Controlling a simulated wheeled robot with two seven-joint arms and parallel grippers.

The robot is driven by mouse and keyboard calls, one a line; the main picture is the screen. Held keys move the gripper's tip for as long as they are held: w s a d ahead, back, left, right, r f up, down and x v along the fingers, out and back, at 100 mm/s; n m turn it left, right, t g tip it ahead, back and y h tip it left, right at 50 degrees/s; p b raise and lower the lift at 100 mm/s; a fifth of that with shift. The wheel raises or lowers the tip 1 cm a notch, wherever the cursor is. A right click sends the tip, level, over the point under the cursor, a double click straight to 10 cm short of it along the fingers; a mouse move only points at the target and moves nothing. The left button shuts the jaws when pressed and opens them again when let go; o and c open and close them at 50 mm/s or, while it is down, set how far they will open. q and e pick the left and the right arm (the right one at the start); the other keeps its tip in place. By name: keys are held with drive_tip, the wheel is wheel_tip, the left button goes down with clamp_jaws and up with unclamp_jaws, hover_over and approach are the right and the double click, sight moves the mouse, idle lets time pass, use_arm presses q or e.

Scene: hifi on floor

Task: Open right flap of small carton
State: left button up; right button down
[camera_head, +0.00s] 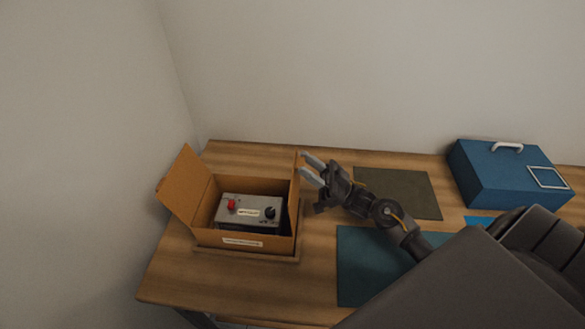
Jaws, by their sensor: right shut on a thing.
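The small carton (264,242) is brown cardboard and stands at the left of the wooden table. Its left flap (185,183) leans up and outward to the left. Its right flap (295,182) stands about upright along the right side. My right gripper (301,161) comes in from the right and is shut on the right flap near its upper back end; the exact contact is small in the view. A grey device (248,224) with a red button and a black knob sits inside the carton. My left gripper is not in view.
A dark olive mat (400,193) and a teal mat (365,265) lie to the right of the carton. A blue case (500,180) with a white handle stands at the back right. Walls stand behind and left. Table between carton and mats is clear.

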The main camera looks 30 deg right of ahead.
drive_tip(key=shift+b+v, duration=0.4)
drive_tip(key=shift+v, duration=1.85)
drive_tip(key=shift+s, duration=0.2)
drive_tip(key=c, duration=1.3)
unclamp_jaws()
drive_tip(key=shift+c, duration=0.2)
drive_tip(key=o, duration=0.4)
drive_tip(key=shift+w+r, duration=0.15)
drive_tip(key=shift+w, duration=0.05)
drive_tip(key=shift+s+d+r, duration=0.1)
